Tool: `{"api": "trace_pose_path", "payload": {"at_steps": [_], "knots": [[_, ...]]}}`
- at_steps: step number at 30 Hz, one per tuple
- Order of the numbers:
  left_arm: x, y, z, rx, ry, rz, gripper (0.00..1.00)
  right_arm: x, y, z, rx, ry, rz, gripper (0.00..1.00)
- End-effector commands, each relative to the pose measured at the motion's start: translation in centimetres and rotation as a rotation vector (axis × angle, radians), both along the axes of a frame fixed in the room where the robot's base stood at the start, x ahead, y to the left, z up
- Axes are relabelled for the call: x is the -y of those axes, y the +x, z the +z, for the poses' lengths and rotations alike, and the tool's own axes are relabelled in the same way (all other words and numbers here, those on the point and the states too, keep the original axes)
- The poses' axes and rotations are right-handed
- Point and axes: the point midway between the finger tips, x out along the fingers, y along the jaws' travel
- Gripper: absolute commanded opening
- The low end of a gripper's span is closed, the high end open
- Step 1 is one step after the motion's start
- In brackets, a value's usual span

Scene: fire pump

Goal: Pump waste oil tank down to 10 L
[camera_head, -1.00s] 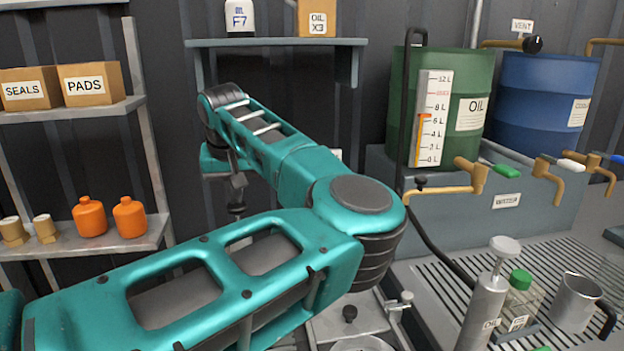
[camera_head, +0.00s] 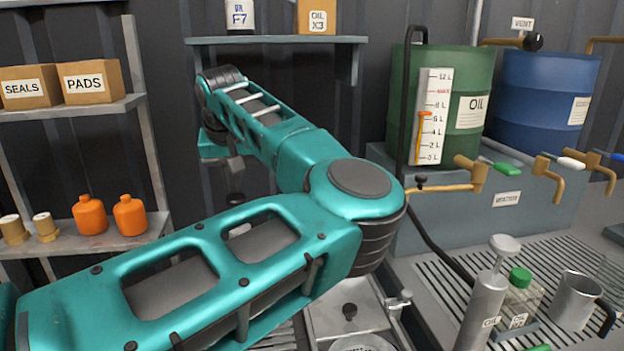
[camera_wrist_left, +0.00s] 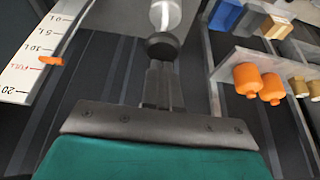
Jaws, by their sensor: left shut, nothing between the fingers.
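My left gripper (camera_head: 236,165) points down at the back, below the wall shelf; its fingers are shut and empty. They also show in the left wrist view (camera_wrist_left: 163,85). A dark round knob (camera_head: 237,198) is just below the fingertips, and in the wrist view it (camera_wrist_left: 161,45) sits in front of them beside a pale clear cylinder (camera_wrist_left: 165,14). I cannot tell whether they touch. The tank itself is hidden. My right gripper is out of view.
A green OIL drum (camera_head: 470,70) with its gauge (camera_head: 432,110) and a blue drum (camera_head: 545,105) stand at right on a grey plinth. A pump can (camera_head: 482,310) and metal jug (camera_head: 575,300) stand on the grating. Shelves with orange bottles (camera_head: 130,215) are at left.

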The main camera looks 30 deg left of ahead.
Motion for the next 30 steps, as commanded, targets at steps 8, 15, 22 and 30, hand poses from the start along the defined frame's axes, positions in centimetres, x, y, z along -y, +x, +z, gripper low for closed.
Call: {"api": "trace_pose_path", "payload": {"at_steps": [8,15,22,30], "knots": [[0.0,0.0,0.0,0.0,0.0,0.0,0.0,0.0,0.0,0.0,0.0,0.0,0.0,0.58],[0.0,0.0,0.0,0.0,0.0,0.0,0.0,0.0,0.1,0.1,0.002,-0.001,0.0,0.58],[0.0,0.0,-0.6,0.0,0.0,0.0,0.0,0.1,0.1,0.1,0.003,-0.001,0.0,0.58],[0.0,0.0,-1.7,0.0,-0.001,0.0,0.0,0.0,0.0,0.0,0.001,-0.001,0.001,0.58]]}}
